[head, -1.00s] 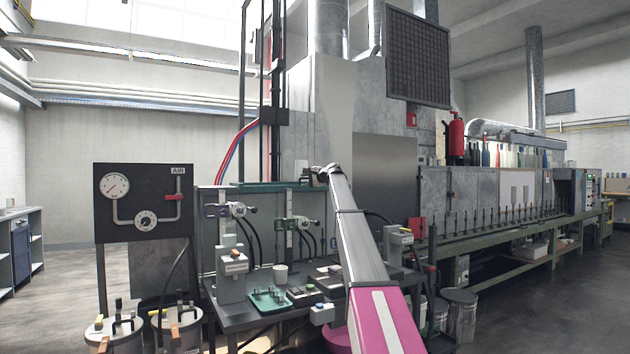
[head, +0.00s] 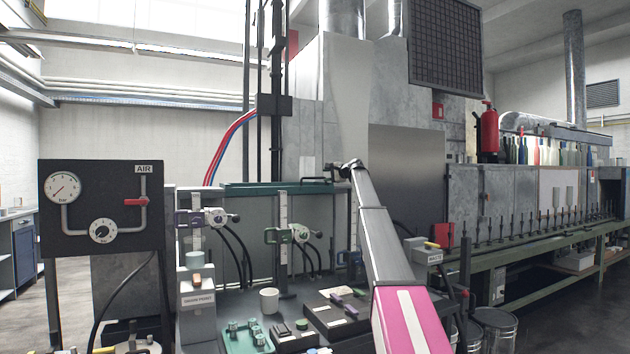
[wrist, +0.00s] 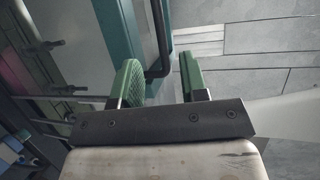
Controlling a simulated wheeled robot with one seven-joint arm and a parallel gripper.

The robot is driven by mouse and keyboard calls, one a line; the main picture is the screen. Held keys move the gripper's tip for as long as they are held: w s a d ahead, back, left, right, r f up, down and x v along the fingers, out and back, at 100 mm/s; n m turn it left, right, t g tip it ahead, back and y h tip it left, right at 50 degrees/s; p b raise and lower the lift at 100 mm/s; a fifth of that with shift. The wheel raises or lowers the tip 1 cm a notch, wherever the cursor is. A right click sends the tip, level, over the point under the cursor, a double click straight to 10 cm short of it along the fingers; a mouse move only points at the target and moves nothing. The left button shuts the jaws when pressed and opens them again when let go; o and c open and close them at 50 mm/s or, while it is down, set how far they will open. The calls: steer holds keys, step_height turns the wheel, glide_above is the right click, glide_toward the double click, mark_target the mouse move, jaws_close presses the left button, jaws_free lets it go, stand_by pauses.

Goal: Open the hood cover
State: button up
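The hood cover (head: 270,187) shows in the head view as a teal-edged strip along the top of the booth behind the bench. In the wrist view its teal edge (wrist: 116,32) runs down from the top of the picture, with a bent black bar handle (wrist: 159,40) beside it. My gripper (head: 346,165) is at the right end of the cover's top in the head view. In the wrist view my gripper (wrist: 160,65) is open, its two green finger pads apart. The handle's lower bend appears between or just beyond the fingertips; I cannot tell the depth or any contact.
The bench below holds a white cup (head: 269,300), a green tray (head: 245,340) and several clamp fixtures. A gauge panel (head: 101,208) stands at the left. A conveyor with upright spindles (head: 530,235) runs to the right. Vertical posts and hoses (head: 230,140) rise behind the booth.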

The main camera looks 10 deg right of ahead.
mark_target(315, 178)
steer(key=x, duration=0.9)
steer(key=shift+w+a, duration=0.2)
steer(key=shift+w, duration=0.1)
jaws_close()
